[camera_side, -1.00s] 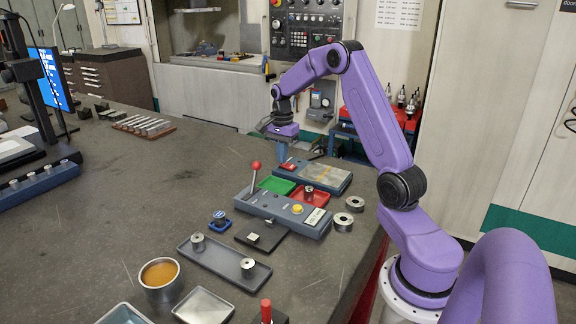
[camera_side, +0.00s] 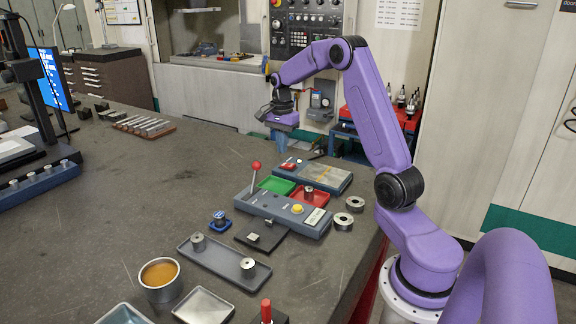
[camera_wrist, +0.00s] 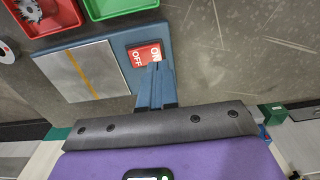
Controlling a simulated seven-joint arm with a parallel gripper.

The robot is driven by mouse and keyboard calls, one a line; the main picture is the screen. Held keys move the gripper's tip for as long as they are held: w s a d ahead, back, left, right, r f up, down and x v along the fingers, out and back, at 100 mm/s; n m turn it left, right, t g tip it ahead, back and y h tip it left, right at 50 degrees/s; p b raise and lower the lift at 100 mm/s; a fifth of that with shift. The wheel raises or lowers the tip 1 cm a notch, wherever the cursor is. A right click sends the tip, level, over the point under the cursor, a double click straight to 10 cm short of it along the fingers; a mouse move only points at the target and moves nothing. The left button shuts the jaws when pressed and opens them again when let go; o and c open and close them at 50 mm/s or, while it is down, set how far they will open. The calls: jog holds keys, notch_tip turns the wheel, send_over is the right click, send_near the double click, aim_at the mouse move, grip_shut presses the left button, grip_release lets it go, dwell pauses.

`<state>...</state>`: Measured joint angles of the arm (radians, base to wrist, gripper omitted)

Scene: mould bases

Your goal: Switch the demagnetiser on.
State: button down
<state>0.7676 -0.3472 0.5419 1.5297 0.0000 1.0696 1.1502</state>
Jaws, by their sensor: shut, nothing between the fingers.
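The demagnetiser (camera_side: 328,178) is a low blue-grey box with a pale top plate crossed by a yellow line. It also shows in the wrist view (camera_wrist: 82,72). Its red rocker switch (camera_wrist: 137,57), lettered ON and OFF, sits at one end of the box; it is small in the side view (camera_side: 290,165). My gripper (camera_side: 281,151) is shut and empty, just above the switch end in the side view. In the wrist view the closed fingertips (camera_wrist: 158,66) overlap the switch's ON side. I cannot tell which side of the rocker is pressed down.
Beside the demagnetiser are a green tray (camera_side: 276,184) and a red tray (camera_side: 309,196) holding a part. A grey box (camera_side: 282,212) with a red-knobbed lever (camera_side: 254,176) stands in front. Metal rings (camera_side: 355,204) lie to the right. The table's left middle is open.

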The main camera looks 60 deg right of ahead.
jog(key=shift+r, duration=1.6)
jog(key=shift+a, duration=0.1)
jog(key=s+a+r+n, duration=0.1)
jog(key=s+a+n, duration=0.2)
jog(key=a+n, duration=0.35)
jog(key=s+a+r+n+t, duration=0.1)
jog(key=s+a+n, duration=0.25)
jog(key=a, duration=0.65)
jog(key=s+a+r+n, duration=0.1)
jog(key=s+a+n, duration=0.1)
jog(key=a+n, duration=0.5)
jog(key=s+a+f+n, duration=0.2)
jog(key=s+a+n, duration=0.2)
jog(key=s, duration=0.7)
jog(key=s+a+f+n, duration=0.2)
jog(key=s+a+n, duration=0.2)
jog(key=s+n, duration=0.5)
jog(key=s, duration=0.3)
jog(key=shift+s+f+n+g, duration=0.15)
jog(key=shift+n+g, duration=0.15)
jog(key=shift+g, duration=0.1)
